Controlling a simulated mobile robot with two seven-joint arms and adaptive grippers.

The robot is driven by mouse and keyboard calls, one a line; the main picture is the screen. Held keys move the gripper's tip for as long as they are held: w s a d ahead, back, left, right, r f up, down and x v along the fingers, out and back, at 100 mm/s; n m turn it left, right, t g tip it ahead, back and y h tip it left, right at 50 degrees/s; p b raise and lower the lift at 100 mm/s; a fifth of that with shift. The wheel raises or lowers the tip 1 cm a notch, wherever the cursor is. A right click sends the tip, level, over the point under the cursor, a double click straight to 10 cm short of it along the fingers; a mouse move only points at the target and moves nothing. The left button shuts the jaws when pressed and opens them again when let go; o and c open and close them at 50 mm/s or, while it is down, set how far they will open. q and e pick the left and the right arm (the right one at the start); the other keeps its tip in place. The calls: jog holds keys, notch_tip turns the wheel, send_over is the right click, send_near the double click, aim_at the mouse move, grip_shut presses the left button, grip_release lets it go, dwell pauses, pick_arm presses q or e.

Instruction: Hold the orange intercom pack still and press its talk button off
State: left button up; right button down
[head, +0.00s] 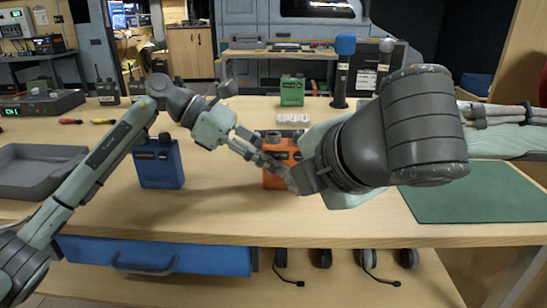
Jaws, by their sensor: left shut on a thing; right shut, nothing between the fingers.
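The orange intercom pack (274,181) stands upright on the wooden table near its front middle. My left gripper (268,160) reaches in from the left and is shut on the pack across its front-left side. My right gripper (290,178) is shut and empty, close against the pack's right side; whether it touches cannot be told. My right arm and gripper cover much of the pack's right part. The talk button cannot be made out.
A blue pack (159,168) stands left of the orange one, and a green pack (292,92) behind. A grey tray (40,190) lies left, a green mat (470,200) right. A blue-topped microphone (342,75) stands behind. Headsets lie on the shelf below.

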pick_arm(q)
jog(key=o, duration=1.3)
